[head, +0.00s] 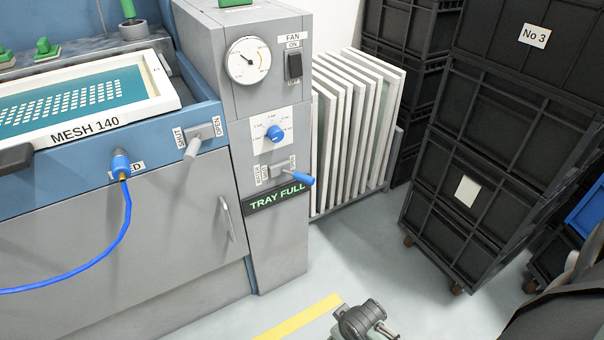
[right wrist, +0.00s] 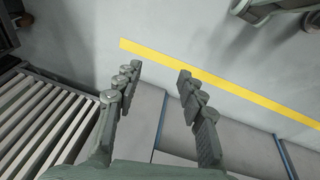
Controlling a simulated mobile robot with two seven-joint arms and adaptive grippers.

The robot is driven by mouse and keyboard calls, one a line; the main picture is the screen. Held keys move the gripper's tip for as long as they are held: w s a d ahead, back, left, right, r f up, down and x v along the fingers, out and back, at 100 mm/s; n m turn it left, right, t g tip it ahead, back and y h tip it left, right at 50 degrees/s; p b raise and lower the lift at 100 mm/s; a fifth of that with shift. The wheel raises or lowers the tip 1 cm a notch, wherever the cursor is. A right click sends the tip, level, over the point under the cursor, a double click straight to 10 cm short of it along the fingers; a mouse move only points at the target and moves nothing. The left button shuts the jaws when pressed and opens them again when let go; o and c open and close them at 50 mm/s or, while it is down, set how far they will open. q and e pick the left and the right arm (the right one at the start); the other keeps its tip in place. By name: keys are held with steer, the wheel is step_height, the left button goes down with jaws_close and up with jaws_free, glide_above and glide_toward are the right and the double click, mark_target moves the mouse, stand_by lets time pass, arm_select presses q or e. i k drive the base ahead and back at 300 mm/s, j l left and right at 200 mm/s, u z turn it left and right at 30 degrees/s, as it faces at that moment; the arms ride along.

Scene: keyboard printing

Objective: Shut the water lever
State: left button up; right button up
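A lever with a blue handle (head: 302,180) sits on the front of the grey column, above the TRAY FULL sign (head: 276,198). Its handle sticks out to the right and slightly down; the small labels beside it are hard to read. My right gripper (right wrist: 158,78) is open and empty over the floor in the right wrist view. No gripper touches either lever. My left gripper is not clearly seen.
A FAN switch (head: 294,64), a gauge (head: 248,61) and a blue knob (head: 274,133) are on the column. A blue hose (head: 127,215) hangs at left. White frames (head: 352,130) and black crates (head: 480,140) stand at right. Floor before the column is open, with a yellow line (head: 300,320).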

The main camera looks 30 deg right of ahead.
mark_target(303, 177)
steer(key=z, duration=0.9)
